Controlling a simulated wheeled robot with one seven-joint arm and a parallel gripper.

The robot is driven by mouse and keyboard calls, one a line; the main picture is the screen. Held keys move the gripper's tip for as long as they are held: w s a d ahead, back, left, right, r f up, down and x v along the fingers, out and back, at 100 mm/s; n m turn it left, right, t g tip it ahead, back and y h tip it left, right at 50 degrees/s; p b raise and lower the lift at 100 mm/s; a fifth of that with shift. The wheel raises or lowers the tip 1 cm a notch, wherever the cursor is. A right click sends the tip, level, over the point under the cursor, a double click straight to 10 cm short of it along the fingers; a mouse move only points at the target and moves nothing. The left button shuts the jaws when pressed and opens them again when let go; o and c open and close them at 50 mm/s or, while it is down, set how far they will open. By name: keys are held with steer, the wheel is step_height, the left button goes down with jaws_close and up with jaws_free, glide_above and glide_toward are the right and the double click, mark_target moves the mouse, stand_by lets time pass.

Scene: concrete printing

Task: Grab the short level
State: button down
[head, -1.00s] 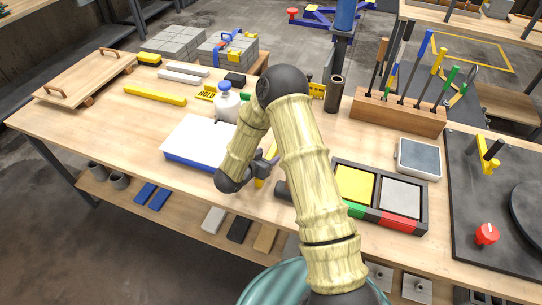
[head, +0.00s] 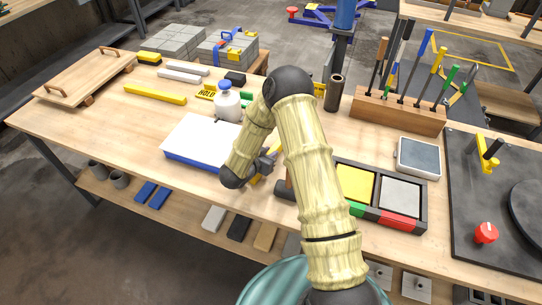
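A long yellow bar (head: 155,95) lies flat on the left part of the wooden table. A shorter yellow-and-black block (head: 149,58) lies at the back left. I cannot tell for sure which of these, if either, is the short level. My gripper (head: 268,166) is low over the table, just right of the white-topped blue slab and well apart from both. A narrow yellow piece (head: 257,180) shows beside it, partly hidden by my arm. Whether the gripper touches it, and whether its fingers are open, cannot be seen.
A white slab with a blue edge (head: 203,140), a white bottle with a blue cap (head: 227,103) and a yellow HOLD sign (head: 206,94) stand near. A dark divided tray (head: 422,215) and a wooden tool rack (head: 397,112) are right. The left front table is clear.

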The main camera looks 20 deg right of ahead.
steer(key=shift+r, duration=0.1)
step_height(320, 180, up, 10)
stand_by(0.7)
stand_by(0.5)
